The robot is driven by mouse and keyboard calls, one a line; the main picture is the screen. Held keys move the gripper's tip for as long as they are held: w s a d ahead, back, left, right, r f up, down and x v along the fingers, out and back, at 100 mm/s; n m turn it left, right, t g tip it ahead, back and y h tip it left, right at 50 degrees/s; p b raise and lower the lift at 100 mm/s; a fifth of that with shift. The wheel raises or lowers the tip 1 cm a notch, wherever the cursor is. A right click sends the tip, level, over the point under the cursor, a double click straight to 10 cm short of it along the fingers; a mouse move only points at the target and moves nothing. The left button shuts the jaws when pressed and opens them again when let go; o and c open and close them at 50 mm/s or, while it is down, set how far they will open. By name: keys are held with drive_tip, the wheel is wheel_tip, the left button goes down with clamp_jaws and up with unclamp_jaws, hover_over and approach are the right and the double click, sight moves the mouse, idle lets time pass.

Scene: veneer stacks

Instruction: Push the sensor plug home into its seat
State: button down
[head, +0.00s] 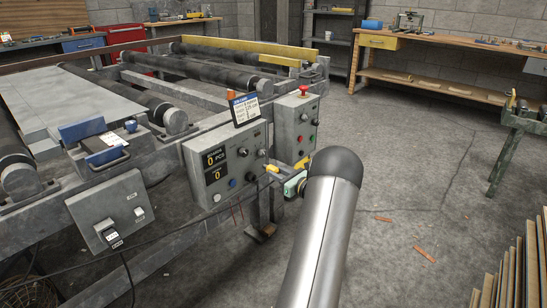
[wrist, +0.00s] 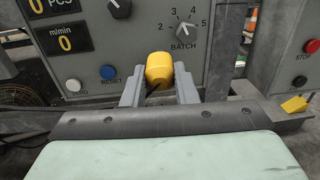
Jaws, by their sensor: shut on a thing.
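A yellow rounded plug (wrist: 159,68) sits between the two grey fingers of my gripper (wrist: 160,88) in the wrist view. The gripper is shut on it, and a dark cable shows at its lower side. The plug is in front of the grey control panel (wrist: 210,75), below and left of the BATCH knob. Its seat is hidden, so I cannot tell how far the plug is in. In the head view my gripper (head: 279,180) is partly hidden by my arm, beside the control panel (head: 211,150); small yellow parts show there.
The panel carries a white ZERO button (wrist: 73,85), a blue RESET button (wrist: 107,72) and counters. To its right are a box with a red stop button (head: 304,90) and a yellow part (wrist: 294,104) on a metal ledge. A roller conveyor (head: 150,100) lies behind.

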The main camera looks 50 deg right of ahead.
drive_tip(key=s+a+f+y+b, duration=0.1)
drive_tip(key=s+f+b, duration=0.2)
drive_tip(key=f, duration=0.4)
drive_tip(key=w, duration=0.6)
drive_tip(key=shift+w+n, duration=0.15)
drive_tip(key=shift+n, duration=0.15)
drive_tip(key=shift+w+b, duration=0.45)
drive_tip(key=shift+w, duration=1.25)
idle(0.4)
drive_tip(key=c, duration=1.1)
unclamp_jaws()
drive_tip(key=shift+s, duration=0.1)
drive_tip(key=s+p, duration=0.1)
drive_tip(key=s, duration=0.4)
drive_tip(key=s+p, duration=0.2)
drive_tip(key=s, duration=0.4)
drive_tip(key=s+p, duration=0.1)
drive_tip(key=s, duration=0.5)
drive_tip(key=shift+s+a+p, duration=0.15)
drive_tip(key=shift+a+p, duration=0.1)
drive_tip(key=shift+p, duration=0.1)
